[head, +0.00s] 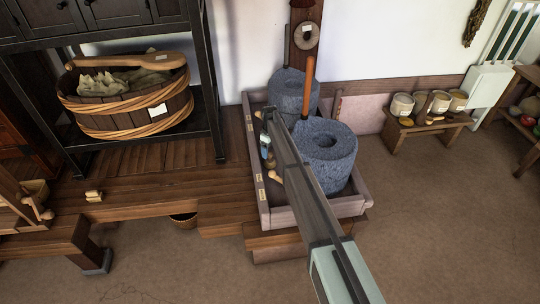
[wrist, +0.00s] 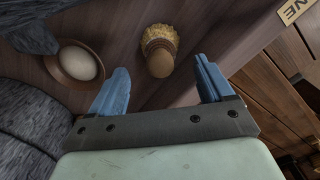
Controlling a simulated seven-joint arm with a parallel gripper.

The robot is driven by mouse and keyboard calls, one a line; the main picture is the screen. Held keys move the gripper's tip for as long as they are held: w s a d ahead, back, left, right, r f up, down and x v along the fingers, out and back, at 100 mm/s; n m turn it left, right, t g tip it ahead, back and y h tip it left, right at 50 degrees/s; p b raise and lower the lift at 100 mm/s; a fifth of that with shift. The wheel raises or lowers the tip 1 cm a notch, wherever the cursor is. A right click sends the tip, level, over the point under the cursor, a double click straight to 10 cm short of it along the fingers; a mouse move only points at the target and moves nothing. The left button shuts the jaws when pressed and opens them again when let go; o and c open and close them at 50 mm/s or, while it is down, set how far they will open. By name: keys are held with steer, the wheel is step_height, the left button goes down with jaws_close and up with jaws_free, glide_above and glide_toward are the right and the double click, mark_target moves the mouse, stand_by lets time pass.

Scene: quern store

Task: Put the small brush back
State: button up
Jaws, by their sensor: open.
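The small brush (wrist: 160,48) shows in the wrist view, with yellow bristles and a round-ended wooden handle. It is inside the wooden tray (wrist: 115,25), near the tray's wall. My gripper (wrist: 164,72) is open, with its blue fingers apart and nothing held. In the wrist view the brush handle lies ahead of the gap between the fingertips; I cannot tell the exact distance. In the head view my gripper (head: 267,150) is over the left side of the tray (head: 310,209). A small tan thing (head: 275,176) lies just below it there; I cannot tell whether it is the brush.
Two grey millstones (head: 328,155) stand in the tray, one with an upright wooden handle (head: 309,84). A brown dish with a pale round inside (wrist: 78,63) lies left of the brush. Labels (wrist: 296,9) mark the tray rim. A wooden tub (head: 125,102) stands at left.

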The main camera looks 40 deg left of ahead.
step_height(320, 180, up, 7)
steer(key=shift+f, duration=0.15)
stand_by(0.6)
